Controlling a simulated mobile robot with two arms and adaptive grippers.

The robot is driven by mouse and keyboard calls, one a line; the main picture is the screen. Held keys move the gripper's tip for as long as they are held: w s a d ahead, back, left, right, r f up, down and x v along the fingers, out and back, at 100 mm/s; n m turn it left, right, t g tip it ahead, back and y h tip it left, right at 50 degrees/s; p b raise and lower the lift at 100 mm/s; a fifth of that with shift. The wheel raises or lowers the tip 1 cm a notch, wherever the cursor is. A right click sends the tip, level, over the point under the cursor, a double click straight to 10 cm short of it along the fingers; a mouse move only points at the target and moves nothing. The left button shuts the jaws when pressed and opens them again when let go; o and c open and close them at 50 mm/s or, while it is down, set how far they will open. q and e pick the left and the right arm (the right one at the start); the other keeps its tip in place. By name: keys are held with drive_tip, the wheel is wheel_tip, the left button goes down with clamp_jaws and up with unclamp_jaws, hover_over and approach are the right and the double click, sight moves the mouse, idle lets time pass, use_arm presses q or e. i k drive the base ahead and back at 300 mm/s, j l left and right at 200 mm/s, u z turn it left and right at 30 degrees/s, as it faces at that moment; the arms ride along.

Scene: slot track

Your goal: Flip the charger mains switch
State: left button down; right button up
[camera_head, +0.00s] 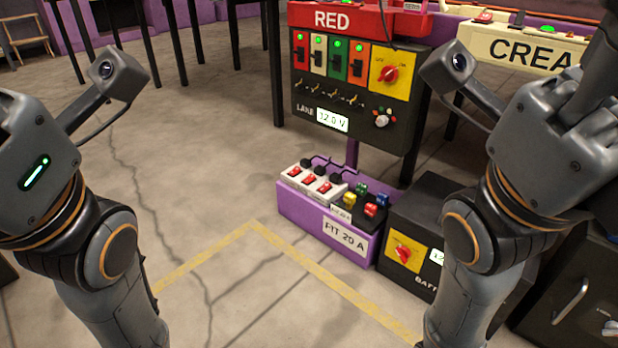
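No switch here carries a label I can read as charger mains. A white strip with several red rocker switches (309,181) sits on a low purple box (320,228) marked "PIT 20 A". Black plugs sit behind the rockers. To its right, a black box (424,208), its label starting "BATT", has a red rotary knob (403,253) on a yellow plate. My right arm partly hides this box. My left wrist is raised at the left edge, its fingers outside the picture. My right gripper (590,145) is raised at the right edge, apart from these boxes; its fingertips are unclear.
A black "RED" lane panel (362,142) with coloured switches, a red knob (388,74) and a 12.0 V display stands above the purple box. A cream "CREA..." panel (515,47) is at the right. Clear concrete floor with a yellow line (215,258) lies in front.

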sight(296, 169)
drive_tip(key=i+j+u, duration=0.1)
drive_tip(key=i+j, duration=0.15)
drive_tip(key=i, duration=0.25)
drive_tip(key=i+j+u, duration=0.15)
drive_tip(key=i, duration=0.35)
